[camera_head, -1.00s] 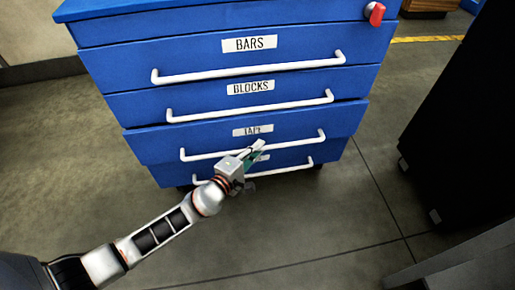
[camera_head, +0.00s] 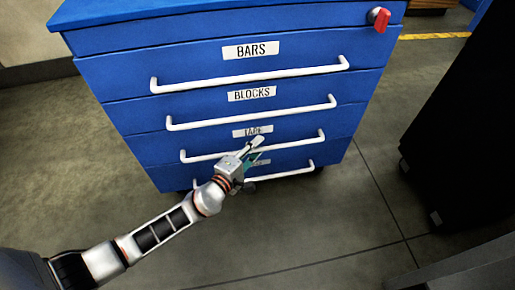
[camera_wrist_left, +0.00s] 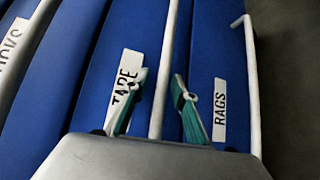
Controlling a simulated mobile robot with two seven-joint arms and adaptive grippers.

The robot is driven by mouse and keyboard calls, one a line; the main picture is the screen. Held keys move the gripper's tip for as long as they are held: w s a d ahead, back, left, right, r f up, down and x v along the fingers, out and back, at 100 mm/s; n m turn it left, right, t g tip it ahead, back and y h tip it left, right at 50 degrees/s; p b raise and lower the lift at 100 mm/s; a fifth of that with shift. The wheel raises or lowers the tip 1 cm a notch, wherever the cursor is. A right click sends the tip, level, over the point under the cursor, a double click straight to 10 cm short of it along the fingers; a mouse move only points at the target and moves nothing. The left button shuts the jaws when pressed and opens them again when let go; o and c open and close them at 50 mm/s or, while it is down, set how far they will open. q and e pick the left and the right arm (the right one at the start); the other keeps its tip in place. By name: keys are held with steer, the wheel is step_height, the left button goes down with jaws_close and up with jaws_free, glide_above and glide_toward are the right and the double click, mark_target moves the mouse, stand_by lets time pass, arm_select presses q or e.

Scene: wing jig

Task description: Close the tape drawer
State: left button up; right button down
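The tape drawer (camera_head: 160,148) is the third labelled drawer down in the blue cabinet, and its front looks about flush with the drawers above. Its white bar handle (camera_head: 300,140) runs across the front. The TAPE label (camera_head: 252,131) is partly covered by my left gripper (camera_head: 256,150). In the left wrist view, my left gripper (camera_wrist_left: 158,100) is open, with a teal-and-grey finger on each side of the tape handle (camera_wrist_left: 164,70) and visible gaps between. The TAPE label (camera_wrist_left: 126,85) lies beside one finger. My right gripper is not in view.
The bars drawer (camera_head: 190,55) and blocks drawer (camera_head: 200,104) above look shut. The rags drawer's handle (camera_head: 292,173) is just below my gripper. A red knob (camera_head: 379,18) sits at the cabinet's upper right. A dark cabinet (camera_head: 460,130) stands right. Floor between is clear.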

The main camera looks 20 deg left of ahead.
arm_select(q)
steer(key=shift+s+d, duration=0.15)
steer(key=shift+s, duration=0.25)
steer(key=v, duration=1.1)
steer(key=shift+s, duration=0.15)
steer(key=shift+r, duration=0.1)
